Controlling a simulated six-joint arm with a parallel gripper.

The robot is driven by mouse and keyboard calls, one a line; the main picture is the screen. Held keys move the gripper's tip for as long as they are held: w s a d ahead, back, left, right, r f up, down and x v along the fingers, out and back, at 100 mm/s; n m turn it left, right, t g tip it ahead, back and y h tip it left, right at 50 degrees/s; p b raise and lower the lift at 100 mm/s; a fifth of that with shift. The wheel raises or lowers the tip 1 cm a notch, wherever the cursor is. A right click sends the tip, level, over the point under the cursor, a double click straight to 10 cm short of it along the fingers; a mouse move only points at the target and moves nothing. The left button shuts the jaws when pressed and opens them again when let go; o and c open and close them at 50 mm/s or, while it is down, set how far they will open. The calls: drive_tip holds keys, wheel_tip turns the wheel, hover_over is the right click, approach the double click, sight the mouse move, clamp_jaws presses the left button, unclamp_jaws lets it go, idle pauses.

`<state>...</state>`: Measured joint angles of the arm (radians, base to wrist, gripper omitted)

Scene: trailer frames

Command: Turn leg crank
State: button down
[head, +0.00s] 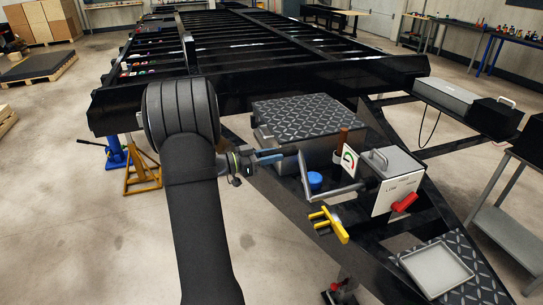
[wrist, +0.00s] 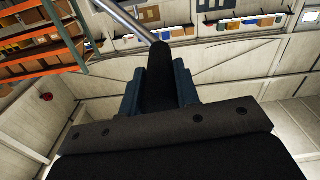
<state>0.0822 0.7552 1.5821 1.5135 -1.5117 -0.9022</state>
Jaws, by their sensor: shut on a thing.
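The leg crank (head: 335,193) is a grey metal rod on the black trailer tongue. Its long part runs left from the white box, and its arm rises to the grip end near my gripper. My gripper (head: 278,154), with blue fingers, reaches in from the left and is shut on the crank's grip end. In the wrist view the black crank handle (wrist: 158,65) stands between my two blue fingers, and a bare metal rod runs from it to the upper left. The handle is mostly hidden by my fingers in the head view.
A white box (head: 393,190) with a red handle (head: 405,201) stands right of the crank. A gauge card (head: 349,160), a blue cap (head: 315,180) and a yellow tool (head: 330,225) are close by. A diamond-plate box (head: 300,117) lies behind. A grey tray (head: 437,268) is front right.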

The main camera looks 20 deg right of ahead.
drive_tip(key=shift+w+f, duration=0.1)
drive_tip(key=w+f+n, duration=0.3)
drive_tip(key=f+n, duration=1.3)
drive_tip(key=f, duration=0.4)
drive_tip(key=shift+w, duration=0.15)
drive_tip(key=shift+f, duration=0.1)
drive_tip(key=c, duration=1.1)
unclamp_jaws()
drive_tip(key=shift+a, duration=0.1)
